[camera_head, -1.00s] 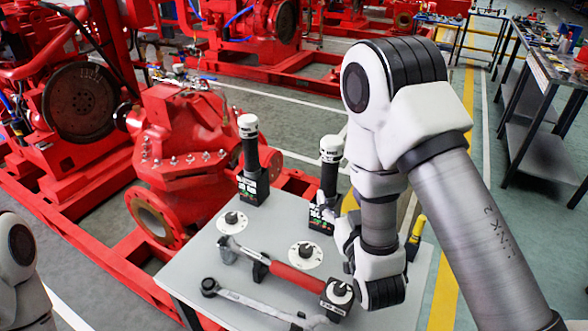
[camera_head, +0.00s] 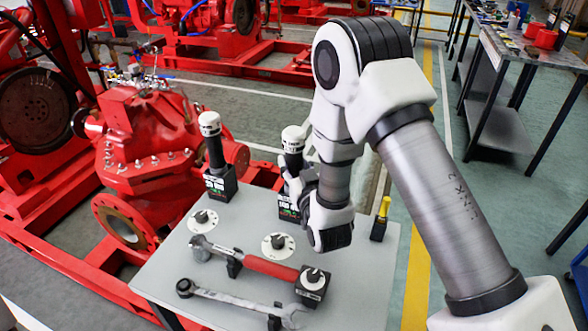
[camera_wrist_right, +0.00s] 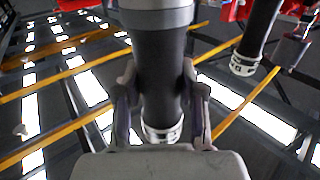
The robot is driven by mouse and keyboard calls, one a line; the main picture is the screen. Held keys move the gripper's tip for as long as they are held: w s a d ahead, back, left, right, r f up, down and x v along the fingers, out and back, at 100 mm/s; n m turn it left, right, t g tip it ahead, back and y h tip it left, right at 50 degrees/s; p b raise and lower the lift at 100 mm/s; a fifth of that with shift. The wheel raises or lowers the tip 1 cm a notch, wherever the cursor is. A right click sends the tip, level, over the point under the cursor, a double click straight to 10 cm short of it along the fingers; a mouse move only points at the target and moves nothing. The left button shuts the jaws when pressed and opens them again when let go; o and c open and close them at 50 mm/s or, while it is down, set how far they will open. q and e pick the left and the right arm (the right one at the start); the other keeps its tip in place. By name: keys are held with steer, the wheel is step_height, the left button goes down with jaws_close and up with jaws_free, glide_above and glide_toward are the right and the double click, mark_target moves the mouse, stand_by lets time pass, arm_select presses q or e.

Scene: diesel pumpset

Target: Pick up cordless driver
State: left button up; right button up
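Two black drivers with white tops and box-like bases stand upright on the grey table, one on the left (camera_head: 215,152) and one on the right (camera_head: 291,140). My right gripper (camera_head: 299,183) is at the right driver's body, which it partly hides. In the right wrist view, its two fingers (camera_wrist_right: 160,88) lie on either side of the dark body (camera_wrist_right: 160,60), close to it. I cannot tell whether they press on it. The driver's base still appears to rest on the table. My left gripper is not in view.
A red-handled tool (camera_head: 268,266) and a wrench (camera_head: 235,299) lie on the table (camera_head: 358,290) in front, near white discs (camera_head: 279,250). A yellow-handled tool (camera_head: 383,212) stands right of my gripper. A red pump (camera_head: 150,150) is close behind the table's left side.

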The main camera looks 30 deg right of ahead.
jaws_close()
steer(key=shift+r, duration=0.15)
steer(key=shift+r, duration=0.25)
step_height(320, 180, up, 17)
steer(key=shift+r+p, duration=0.15)
steer(key=shift+p, duration=0.3)
